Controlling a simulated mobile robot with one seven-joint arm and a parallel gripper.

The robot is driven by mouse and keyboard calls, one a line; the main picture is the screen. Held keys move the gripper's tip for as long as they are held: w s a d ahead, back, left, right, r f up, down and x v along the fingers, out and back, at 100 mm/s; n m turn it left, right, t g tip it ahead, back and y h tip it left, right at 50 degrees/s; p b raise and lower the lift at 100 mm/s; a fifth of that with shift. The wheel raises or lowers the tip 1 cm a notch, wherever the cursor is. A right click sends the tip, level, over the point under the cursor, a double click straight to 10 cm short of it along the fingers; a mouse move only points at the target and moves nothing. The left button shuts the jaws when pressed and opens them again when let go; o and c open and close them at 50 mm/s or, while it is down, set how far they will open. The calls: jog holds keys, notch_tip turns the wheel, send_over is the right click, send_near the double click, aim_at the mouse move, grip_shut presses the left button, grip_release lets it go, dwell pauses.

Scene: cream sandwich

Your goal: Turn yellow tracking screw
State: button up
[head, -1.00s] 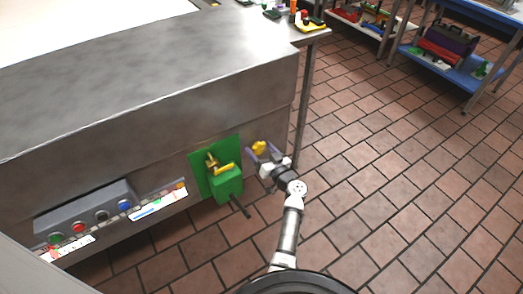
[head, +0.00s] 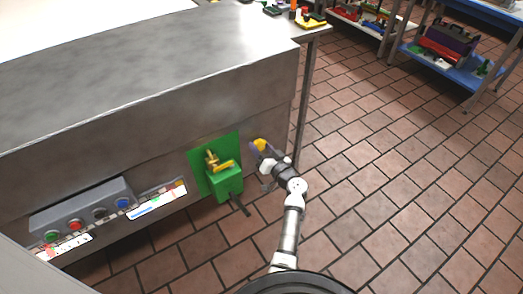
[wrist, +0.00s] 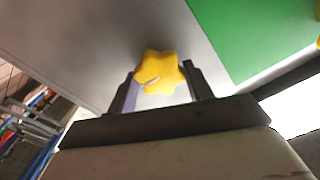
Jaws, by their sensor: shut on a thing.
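The yellow tracking screw (head: 260,145) is a star-shaped knob on the metal side of the machine, right of a green plate. In the wrist view the yellow screw (wrist: 160,71) sits between my two fingers. My gripper (head: 264,151) is at the screw, with a finger on either side, and is shut on it. The wrist view shows my gripper (wrist: 160,88) with the purplish-grey fingers along the left and right of the knob. In the head view the gripper partly hides the screw.
A control box with coloured buttons (head: 85,208) is farther left. The tiled floor (head: 400,200) on the right is clear; shelves (head: 450,62) stand behind.

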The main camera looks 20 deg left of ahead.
jog(key=m+b, duration=0.1)
jog(key=m, duration=0.2)
jog(key=shift+f+m, duration=0.15)
jog(key=shift+m, duration=0.15)
jog(key=m+b, duration=0.1)
jog(key=m, duration=0.2)
jog(key=shift+d+m, duration=0.1)
jog(key=shift+m, duration=0.2)
jog(key=m, duration=0.6)
jog(key=shift+p, duration=0.35)
jog(key=m+p, duration=0.1)
jog(key=m, duration=0.3)
jog(key=m+p, duration=0.1)
jog(key=m, duration=0.2)
jog(key=shift+m+p, duration=0.3)
jog(key=shift+p, duration=0.1)
jog(key=m+p, duration=0.1)
jog(key=m, duration=0.2)
jog(key=shift+m+p, duration=0.3)
jog(key=shift+p, duration=0.05)
jog(key=shift+f+m+p, duration=0.15)
jog(key=shift+m+p, duration=0.5)
jog(key=shift+m, duration=0.75)
